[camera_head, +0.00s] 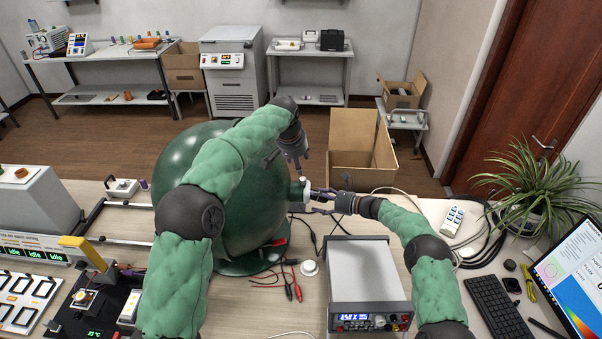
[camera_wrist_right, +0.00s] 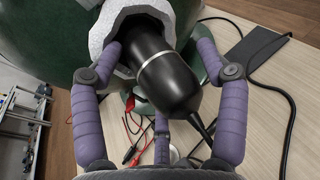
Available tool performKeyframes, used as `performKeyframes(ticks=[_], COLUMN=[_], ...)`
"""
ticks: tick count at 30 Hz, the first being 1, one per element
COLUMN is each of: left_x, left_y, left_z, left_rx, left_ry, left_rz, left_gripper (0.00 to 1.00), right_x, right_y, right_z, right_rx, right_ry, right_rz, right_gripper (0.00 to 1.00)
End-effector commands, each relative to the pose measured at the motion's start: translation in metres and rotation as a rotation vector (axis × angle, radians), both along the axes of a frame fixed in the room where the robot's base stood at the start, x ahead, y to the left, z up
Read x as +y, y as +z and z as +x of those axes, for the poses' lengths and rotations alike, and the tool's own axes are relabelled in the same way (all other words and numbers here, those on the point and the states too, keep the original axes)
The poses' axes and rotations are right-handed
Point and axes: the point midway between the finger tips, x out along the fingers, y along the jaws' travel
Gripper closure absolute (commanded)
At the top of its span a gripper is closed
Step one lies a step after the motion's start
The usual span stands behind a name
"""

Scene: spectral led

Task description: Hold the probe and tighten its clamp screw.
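A black probe with a silver ring (camera_wrist_right: 165,70) sits in the pale collar of the port on the dark green sphere (camera_head: 170,160); its cable runs off to the lower right in the right wrist view. My right gripper (camera_head: 322,200) comes from the right, its purple fingers around the probe. The two side fingertips appear to press on the probe's sides near the collar (camera_wrist_right: 97,35). My left gripper (camera_head: 297,160) hangs above the port, fingers pointing down, spread and empty, apart from the probe. I cannot make out the clamp screw.
A bench power supply (camera_head: 365,272) stands right of the sphere's base. Red and black leads (camera_head: 292,280) lie between them. A keyboard (camera_head: 497,306), monitor (camera_head: 575,280) and plant (camera_head: 530,185) are at the right. Instruments (camera_head: 30,215) crowd the left side. My left arm arches over the sphere.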

Motion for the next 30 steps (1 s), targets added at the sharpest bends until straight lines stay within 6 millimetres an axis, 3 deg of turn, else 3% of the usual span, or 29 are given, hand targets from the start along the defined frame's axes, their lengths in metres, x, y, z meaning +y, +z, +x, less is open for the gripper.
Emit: performKeyframes(ticks=[17,30], left_x=[0.000,0.000], left_y=[0.000,0.000], left_z=[0.000,0.000], left_rx=[0.000,0.000], left_ry=[0.000,0.000], left_rz=[0.000,0.000], left_gripper=[0.51,0.51], right_x=[-0.007,-0.078], right_y=[0.008,0.024], right_z=[0.000,-0.030], right_rx=[-0.010,-0.010], right_ry=[-0.001,-0.001], right_rz=[0.002,0.001], right_gripper=[0.25,0.25])
